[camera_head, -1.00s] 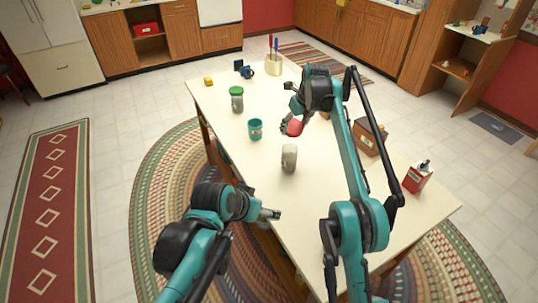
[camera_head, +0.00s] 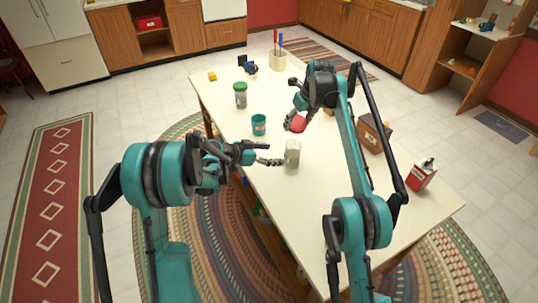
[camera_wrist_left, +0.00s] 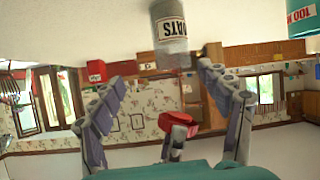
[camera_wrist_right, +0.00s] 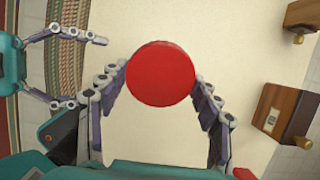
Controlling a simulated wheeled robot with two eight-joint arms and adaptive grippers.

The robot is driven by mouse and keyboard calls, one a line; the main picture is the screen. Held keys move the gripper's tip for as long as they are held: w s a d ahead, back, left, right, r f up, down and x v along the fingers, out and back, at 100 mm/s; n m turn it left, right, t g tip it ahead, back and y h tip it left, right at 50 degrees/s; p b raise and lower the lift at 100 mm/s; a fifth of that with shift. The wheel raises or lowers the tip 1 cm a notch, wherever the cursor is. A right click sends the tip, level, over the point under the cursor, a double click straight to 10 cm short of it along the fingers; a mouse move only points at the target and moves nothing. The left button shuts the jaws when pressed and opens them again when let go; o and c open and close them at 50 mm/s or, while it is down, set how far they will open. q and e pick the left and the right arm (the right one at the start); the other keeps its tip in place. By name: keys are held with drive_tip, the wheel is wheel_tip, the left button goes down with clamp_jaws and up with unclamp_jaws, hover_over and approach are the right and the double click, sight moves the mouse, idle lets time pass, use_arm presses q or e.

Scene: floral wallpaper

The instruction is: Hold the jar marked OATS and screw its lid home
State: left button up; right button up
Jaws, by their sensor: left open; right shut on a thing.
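The grey jar marked OATS (camera_head: 292,155) stands upright on the table, and its label also shows in the left wrist view (camera_wrist_left: 171,28). My left gripper (camera_head: 274,154) is open just left of the jar, its fingers pointing at it; the jar appears beyond the fingertips. My right gripper (camera_head: 297,118) is shut on a round red lid (camera_wrist_right: 160,74). It holds the lid above the table, beyond the jar in the head view. The right wrist view shows the lid's flat face; the jar is not visible there.
A teal tin (camera_head: 259,126) and a green-lidded jar (camera_head: 240,97) stand farther back on the table (camera_head: 221,85). A wooden box (camera_head: 369,136) and a red can (camera_head: 422,174) stand on the right. A utensil crock (camera_head: 278,61) is at the far end.

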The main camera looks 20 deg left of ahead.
sight(287, 153)
use_arm(q)
drive_tip(key=shift+m+t+h, duration=0.4)
drive_tip(key=x, duration=0.4)
drive_tip(key=a+f+x, duration=0.1)
drive_tip(key=x, duration=0.3)
drive_tip(key=a+f+x, duration=0.1)
drive_tip(key=x, duration=0.4)
drive_tip(key=shift+w+a+f, duration=0.1)
drive_tip(key=shift+w, duration=0.3)
drive_tip(key=c, duration=1.4)
drive_tip(key=shift+o, duration=0.9)
drive_tip(key=o, duration=1.2)
